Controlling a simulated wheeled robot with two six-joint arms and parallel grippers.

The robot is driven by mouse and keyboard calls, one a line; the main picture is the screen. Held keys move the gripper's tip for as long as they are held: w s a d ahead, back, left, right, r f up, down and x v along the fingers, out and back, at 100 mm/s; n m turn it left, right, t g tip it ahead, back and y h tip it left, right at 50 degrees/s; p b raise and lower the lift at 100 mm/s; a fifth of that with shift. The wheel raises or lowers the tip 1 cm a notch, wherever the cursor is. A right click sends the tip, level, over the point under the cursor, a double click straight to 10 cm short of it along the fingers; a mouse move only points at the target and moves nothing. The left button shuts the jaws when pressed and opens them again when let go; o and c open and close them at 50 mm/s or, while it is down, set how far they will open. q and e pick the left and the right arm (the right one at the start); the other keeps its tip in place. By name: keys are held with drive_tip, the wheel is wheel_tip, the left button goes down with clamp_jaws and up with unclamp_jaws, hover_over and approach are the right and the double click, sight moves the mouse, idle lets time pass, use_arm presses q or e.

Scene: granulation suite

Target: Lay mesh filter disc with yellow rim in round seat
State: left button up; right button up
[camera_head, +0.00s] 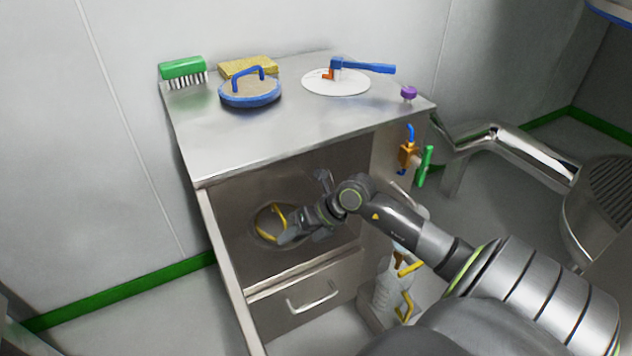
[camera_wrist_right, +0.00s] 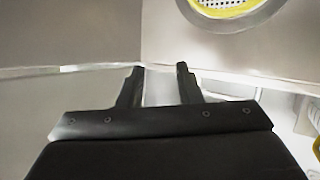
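The mesh filter disc (camera_head: 268,223) with a yellow rim is in the recessed front of the steel cabinet, at the grey round seat (camera_head: 256,230). My right arm partly covers both. In the right wrist view, the disc (camera_wrist_right: 226,5) shows its white perforated mesh and yellow rim inside the seat's grey ring (camera_wrist_right: 243,20), cut off by the top edge. I cannot tell whether it lies fully flat. My right gripper (camera_head: 284,237) is in front of the seat. In the wrist view, its fingers (camera_wrist_right: 160,80) are apart with nothing between them, clear of the disc. My left gripper is out of view.
The cabinet top (camera_head: 210,140) holds a green brush (camera_head: 182,70), a yellow sponge (camera_head: 235,68), a blue-rimmed round lid (camera_head: 250,92), a white disc with blue handle (camera_head: 335,82) and a purple knob (camera_head: 408,92). A drawer handle (camera_head: 312,298) and spray bottle (camera_head: 388,290) are below.

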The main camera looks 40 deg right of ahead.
drive_tip(key=s+a+r+m+t+y, duration=0.2)
drive_tip(key=s+a+r+t+y, duration=0.1)
drive_tip(key=a+r+y, duration=0.55)
wheel_tip(320, 180, up, 6)
drive_tip(key=s+r+m+t+h, duration=0.1)
drive_tip(key=s+m+t+h, duration=0.15)
drive_tip(key=m+t, duration=0.7)
drive_tip(key=s+d+f+m+t+h, duration=0.15)
drive_tip(key=d+m+h, duration=0.35)
drive_tip(key=m+h, duration=0.9)
drive_tip(key=s+f+m+g+y, duration=0.1)
drive_tip(key=s+f+m+g, duration=0.3)
drive_tip(key=f+m, duration=0.4)
drive_tip(key=shift+s+a+m+g, duration=0.25)
drive_tip(key=shift+a+m+g, duration=0.2)
drive_tip(key=shift+m, duration=0.1)
